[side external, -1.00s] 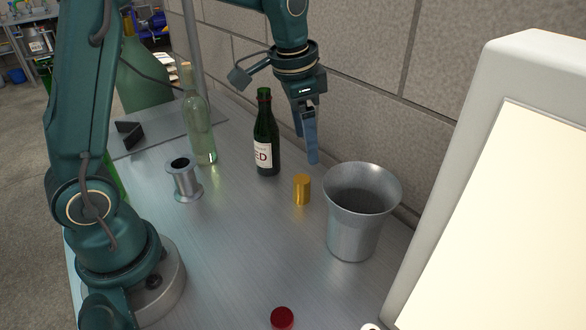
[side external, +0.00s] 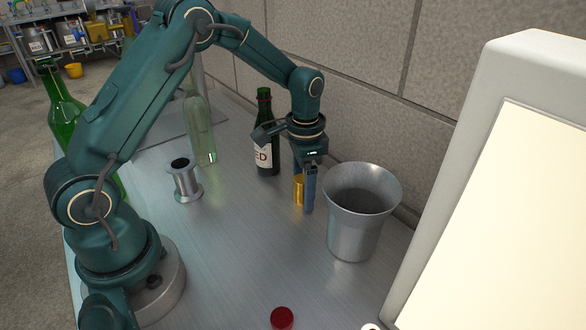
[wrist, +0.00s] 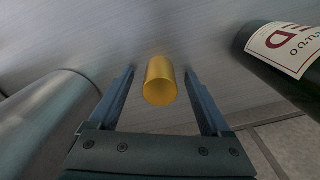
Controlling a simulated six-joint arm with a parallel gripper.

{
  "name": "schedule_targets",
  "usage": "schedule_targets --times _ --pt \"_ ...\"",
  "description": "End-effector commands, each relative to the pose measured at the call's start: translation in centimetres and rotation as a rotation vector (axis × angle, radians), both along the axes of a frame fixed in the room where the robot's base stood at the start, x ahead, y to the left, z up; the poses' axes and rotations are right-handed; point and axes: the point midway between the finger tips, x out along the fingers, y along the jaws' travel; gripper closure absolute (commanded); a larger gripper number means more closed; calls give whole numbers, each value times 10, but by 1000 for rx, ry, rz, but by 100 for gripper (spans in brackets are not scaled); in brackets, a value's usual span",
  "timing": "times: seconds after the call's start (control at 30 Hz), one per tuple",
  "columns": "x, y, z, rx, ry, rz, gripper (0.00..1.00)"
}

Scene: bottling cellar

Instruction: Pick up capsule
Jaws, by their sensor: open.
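A gold capsule (side external: 299,189) stands on the metal table between the dark green bottle and the metal bucket. In the wrist view the capsule (wrist: 160,82) sits between my two blue fingers, with a gap on each side. My gripper (side external: 304,200) is lowered around it, pointing down, and is open. The near finger hides part of the capsule in the side view. Another capsule, a red one (side external: 282,318), stands at the front edge of the side view, partly cut off.
A metal bucket (side external: 355,235) stands close to the right of my gripper. A green bottle with a label (side external: 266,160) stands close behind it. A clear bottle (side external: 203,145) and a metal spool-shaped piece (side external: 184,182) stand further left.

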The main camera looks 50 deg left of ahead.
Motion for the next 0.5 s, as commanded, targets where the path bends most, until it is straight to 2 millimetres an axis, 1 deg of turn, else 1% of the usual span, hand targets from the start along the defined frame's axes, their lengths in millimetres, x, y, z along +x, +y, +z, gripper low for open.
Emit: schedule_targets --times 0.13,0.17,0.2,0.27,0.3,0.5 --pt "0 0 0 0 0 0 18" --pt "0 0 0 0 0 0 22" --pt "0 0 0 0 0 0 37" --pt "0 0 0 0 0 0 60" --pt "0 0 0 0 0 0 68" --pt "0 0 0 0 0 0 68"
